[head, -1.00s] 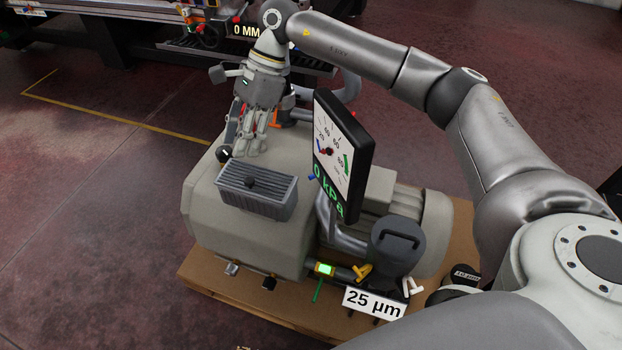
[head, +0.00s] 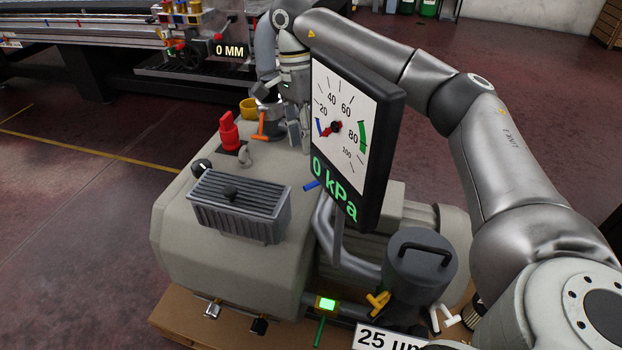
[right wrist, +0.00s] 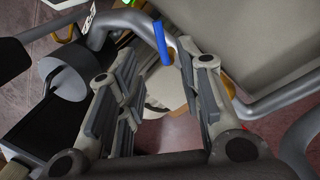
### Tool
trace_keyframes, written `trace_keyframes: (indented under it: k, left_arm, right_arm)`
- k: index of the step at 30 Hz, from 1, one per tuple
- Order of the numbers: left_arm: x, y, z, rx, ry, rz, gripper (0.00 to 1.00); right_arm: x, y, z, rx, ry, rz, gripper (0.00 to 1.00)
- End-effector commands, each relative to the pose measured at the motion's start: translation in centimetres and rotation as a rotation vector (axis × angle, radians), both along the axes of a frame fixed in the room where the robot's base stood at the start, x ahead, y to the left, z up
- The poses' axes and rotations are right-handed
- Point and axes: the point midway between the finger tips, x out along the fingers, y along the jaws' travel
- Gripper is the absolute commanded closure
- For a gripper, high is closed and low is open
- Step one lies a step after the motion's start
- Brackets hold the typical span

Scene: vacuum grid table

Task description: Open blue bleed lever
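The blue bleed lever (head: 311,185) is a short bar on the pipe beside the gauge post, just left of the gauge panel in the head view. It also shows as a blue bar (right wrist: 163,42) in the right wrist view, near the far end of the gap between the fingertips. My right gripper (right wrist: 155,58) is open, with a clear gap between its fingers and nothing gripped. In the head view the right gripper (head: 295,132) is above and behind the lever, partly hidden by the gauge panel. My left gripper is out of view.
The gauge panel (head: 354,135) reads 0 kPa and stands close to the right arm. A red switch (head: 229,132), an orange handle (head: 262,124), a ribbed box (head: 238,205) and a dark canister (head: 419,265) surround the lever. Curved pipes run close to the fingers.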

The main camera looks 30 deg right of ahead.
Motion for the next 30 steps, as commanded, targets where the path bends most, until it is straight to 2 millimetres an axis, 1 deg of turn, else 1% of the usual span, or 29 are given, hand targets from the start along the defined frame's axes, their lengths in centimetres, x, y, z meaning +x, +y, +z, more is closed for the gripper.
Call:
trace_keyframes:
  k: [1,5,6,10,12,15,18,22,30]
  left_arm:
    - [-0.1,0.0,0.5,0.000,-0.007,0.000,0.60]
    - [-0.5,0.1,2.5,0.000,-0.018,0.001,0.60]
    - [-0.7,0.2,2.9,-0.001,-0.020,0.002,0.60]
    - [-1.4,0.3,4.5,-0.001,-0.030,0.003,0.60]
    - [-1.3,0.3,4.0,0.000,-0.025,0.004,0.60]
    - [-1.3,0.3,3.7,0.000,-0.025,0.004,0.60]
    - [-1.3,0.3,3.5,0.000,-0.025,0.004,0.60]
    - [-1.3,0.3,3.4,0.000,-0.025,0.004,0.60]
    - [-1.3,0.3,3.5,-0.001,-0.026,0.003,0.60]
  right_arm:
    - [-0.1,0.0,-0.7,0.001,0.002,0.001,0.66]
    - [-0.4,0.0,-2.1,0.001,0.001,0.000,0.66]
    - [-0.6,0.0,-3.0,0.001,0.003,0.000,0.66]
    - [-1.0,0.0,-5.1,0.002,0.003,-0.001,0.66]
    - [-1.3,-0.1,-6.4,0.001,0.003,-0.001,0.66]
    - [-1.6,-0.1,-7.8,0.000,0.002,-0.001,0.66]
    - [-1.8,-0.1,-8.8,0.000,0.001,-0.001,0.66]
    - [-1.9,0.0,-9.5,0.001,0.000,0.000,0.66]
    - [-1.9,0.0,-9.6,0.001,0.000,-0.001,0.66]
